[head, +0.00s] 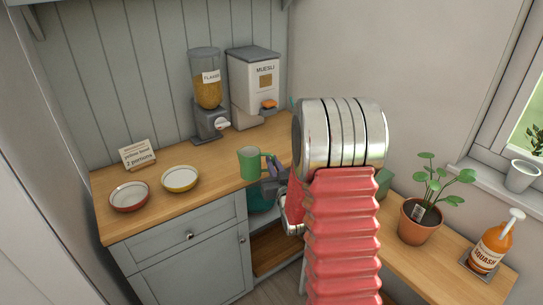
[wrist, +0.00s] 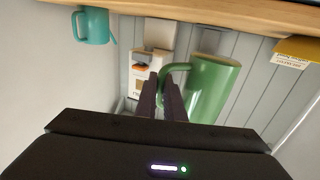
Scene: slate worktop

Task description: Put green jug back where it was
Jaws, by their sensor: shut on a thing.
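The green jug (head: 250,162) is upright by the front edge of the wooden worktop (head: 215,190) in the head view. My gripper (head: 272,172) is to its right, at the jug's handle, and is partly covered by my arm. In the wrist view, which looks upside down, my gripper (wrist: 162,95) has both dark fingers at the handle of the green jug (wrist: 210,92) and is shut on it. The jug's base faces the top of that picture, with a gap between it and the wood edge.
A flakes dispenser (head: 208,92) and a muesli dispenser (head: 253,88) stand at the back. A red bowl (head: 129,196), yellow bowl (head: 180,179) and card (head: 138,153) are left. A teal mug (wrist: 94,26) shows in the wrist view. A plant (head: 421,221) and squash bottle (head: 491,246) stand right.

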